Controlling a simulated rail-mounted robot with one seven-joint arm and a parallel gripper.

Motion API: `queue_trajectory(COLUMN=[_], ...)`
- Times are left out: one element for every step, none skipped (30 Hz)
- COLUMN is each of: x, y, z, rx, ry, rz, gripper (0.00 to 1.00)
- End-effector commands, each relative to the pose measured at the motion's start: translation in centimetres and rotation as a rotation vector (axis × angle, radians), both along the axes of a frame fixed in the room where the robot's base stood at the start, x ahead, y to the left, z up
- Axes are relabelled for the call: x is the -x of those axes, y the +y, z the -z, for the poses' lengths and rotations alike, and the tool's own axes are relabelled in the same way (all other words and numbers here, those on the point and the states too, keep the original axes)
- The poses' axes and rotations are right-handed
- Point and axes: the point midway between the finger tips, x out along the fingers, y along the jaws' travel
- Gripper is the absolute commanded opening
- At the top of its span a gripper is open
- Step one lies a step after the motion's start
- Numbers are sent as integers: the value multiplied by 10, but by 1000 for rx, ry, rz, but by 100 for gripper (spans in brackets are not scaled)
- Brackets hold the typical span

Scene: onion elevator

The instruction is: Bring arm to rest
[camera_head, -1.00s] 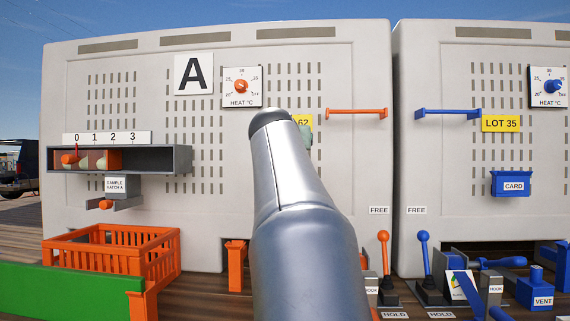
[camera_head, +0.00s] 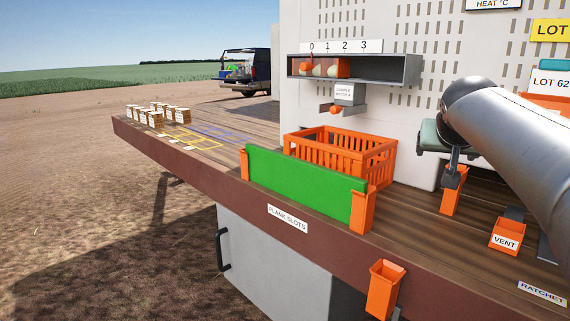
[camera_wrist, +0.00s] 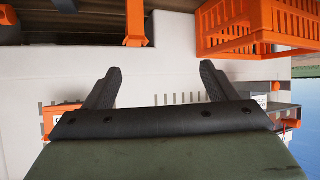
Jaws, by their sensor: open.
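My gripper (camera_wrist: 160,70) is open in the wrist view, its two dark fingers apart with nothing between them. Its grey-green body fills the bottom of that view. In the head view my silver arm comes in from the right edge. My gripper hangs from it in front of the pale cabinet (camera_head: 430,80), partly hidden by the arm. An orange post (camera_head: 453,190) stands on the deck just below it in the head view. I cannot tell how far apart they are.
An orange crate (camera_head: 385,165) stands behind a green plank (camera_head: 300,187) on the wooden deck (camera_head: 405,220). A grey trough (camera_head: 383,70) juts from the cabinet. An orange VENT box (camera_head: 505,235) is at the right. The left deck holds several small crates (camera_head: 158,115); open ground lies beyond.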

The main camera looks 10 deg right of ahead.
Motion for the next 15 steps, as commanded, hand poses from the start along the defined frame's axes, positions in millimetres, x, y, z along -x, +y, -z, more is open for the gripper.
queue_trajectory(x=[0, 1, 4, 8, 14, 23, 31, 41, 56, 68, 81, 99, 112, 126, 143], y=[27, 44, 68, 85, 103, 125, 142, 158, 180, 195, 208, 225, 237, 246, 257], z=[18, 33, 54, 69, 83, 101, 115, 128, 145, 157, 169, 183, 193, 202, 213], rx=[-46, -71, -100, -122, -143, -168, -186, -201, -221, -236, -247, -263, -273, -281, -291], ry=[71, 115, 171, 216, 259, 319, 365, 410, 473, 520, 565, 624, 666, 707, 756], rz=[-56, -91, -135, -169, -202, -245, -277, -309, -348, -378, -405, -438, -461, -481, -504], gripper=[79, 79, 79, 79, 79, 79, 79, 79, 79, 79, 79, 79, 79, 79, 79])
